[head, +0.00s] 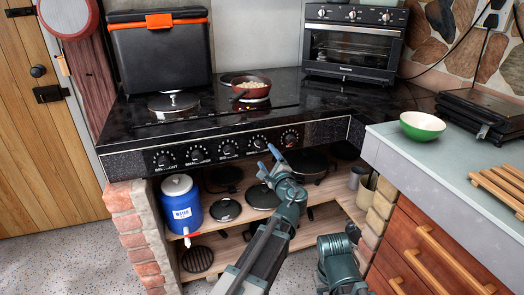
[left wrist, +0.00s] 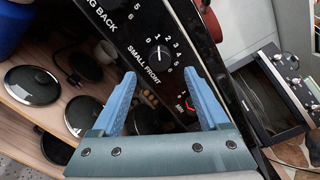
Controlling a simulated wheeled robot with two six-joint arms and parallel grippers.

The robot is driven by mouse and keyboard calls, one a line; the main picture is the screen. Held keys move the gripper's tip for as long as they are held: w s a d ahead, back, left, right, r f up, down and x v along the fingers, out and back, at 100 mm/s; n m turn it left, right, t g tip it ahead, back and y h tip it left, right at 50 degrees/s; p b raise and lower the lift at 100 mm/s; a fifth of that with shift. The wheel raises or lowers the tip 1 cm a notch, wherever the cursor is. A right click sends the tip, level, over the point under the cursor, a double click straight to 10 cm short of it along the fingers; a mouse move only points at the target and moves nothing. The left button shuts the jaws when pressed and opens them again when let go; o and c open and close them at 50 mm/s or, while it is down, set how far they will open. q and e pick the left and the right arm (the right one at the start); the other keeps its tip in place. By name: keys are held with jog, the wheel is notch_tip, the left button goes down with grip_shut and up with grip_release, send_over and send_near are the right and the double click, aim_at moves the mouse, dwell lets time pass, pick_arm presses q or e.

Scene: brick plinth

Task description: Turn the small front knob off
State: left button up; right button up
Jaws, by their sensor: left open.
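The small front knob (left wrist: 158,54) is a black dial on the cooker's front panel, labelled SMALL FRONT. It has a white pointer and a ring of numbers. My left gripper (head: 270,160) is open and empty, just below and in front of the panel. In the left wrist view its two blue fingers (left wrist: 158,97) spread either side, with the knob beyond the tips and no visible contact.
Other knobs (head: 196,155) line the panel (head: 132,161). Below are shelves with pans and a blue water jug (head: 181,207). A counter with a green bowl (head: 422,126) stands right. Part of my right arm shows low.

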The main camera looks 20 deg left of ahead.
aim_at(261, 148)
pick_arm(q)
jog(key=shift+x, duration=2.8)
jog(key=shift+s, duration=0.1)
grip_shut()
